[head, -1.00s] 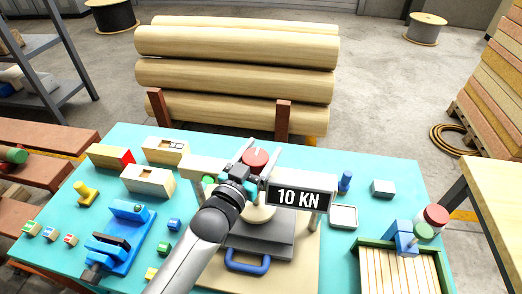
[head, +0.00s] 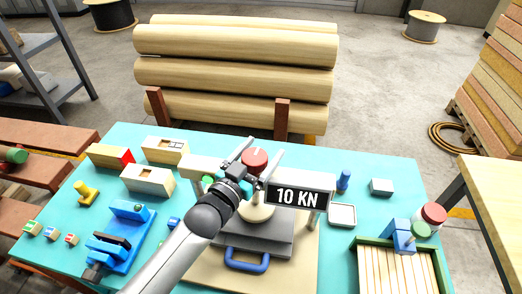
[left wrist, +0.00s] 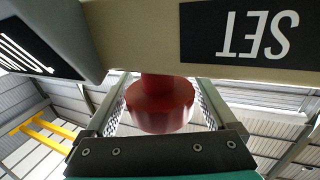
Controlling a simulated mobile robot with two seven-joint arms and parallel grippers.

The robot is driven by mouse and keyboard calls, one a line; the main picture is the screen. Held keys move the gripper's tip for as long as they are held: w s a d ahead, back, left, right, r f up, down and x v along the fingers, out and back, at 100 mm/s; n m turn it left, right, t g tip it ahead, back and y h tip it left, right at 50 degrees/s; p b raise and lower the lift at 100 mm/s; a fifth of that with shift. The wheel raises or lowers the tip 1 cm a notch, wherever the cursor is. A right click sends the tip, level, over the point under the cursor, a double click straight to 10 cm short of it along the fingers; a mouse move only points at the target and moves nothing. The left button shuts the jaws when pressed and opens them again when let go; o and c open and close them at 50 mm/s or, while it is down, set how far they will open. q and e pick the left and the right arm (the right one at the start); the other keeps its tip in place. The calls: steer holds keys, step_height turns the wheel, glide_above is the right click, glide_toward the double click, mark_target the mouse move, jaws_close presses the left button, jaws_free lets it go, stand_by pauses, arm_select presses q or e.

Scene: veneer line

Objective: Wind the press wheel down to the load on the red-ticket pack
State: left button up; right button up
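The red press wheel (head: 255,159) sits on top of the press beam (head: 205,168); it also shows in the left wrist view (left wrist: 160,105). My left gripper (head: 263,149) is at the wheel, with one finger on each side of it. The fingers are spread wide, and I cannot tell whether either touches the rim. A black display (head: 298,196) on the press reads 10 KN. A SET plate (left wrist: 240,33) appears upside down in the left wrist view. A grey block (head: 260,236) lies below the beam. I cannot make out a red ticket there. My right gripper is out of view.
A block with a red end (head: 111,156) and pale boxes (head: 148,181) stand at the left of the turquoise table. A blue clamp-like device (head: 122,235) is at the front left. A green-edged tray of slats (head: 398,270) is at the front right. Logs (head: 235,75) lie behind.

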arm_select(q)
steer(key=shift+o, duration=0.5)
steer(key=v, duration=1.5)
steer(key=shift+s, duration=0.15)
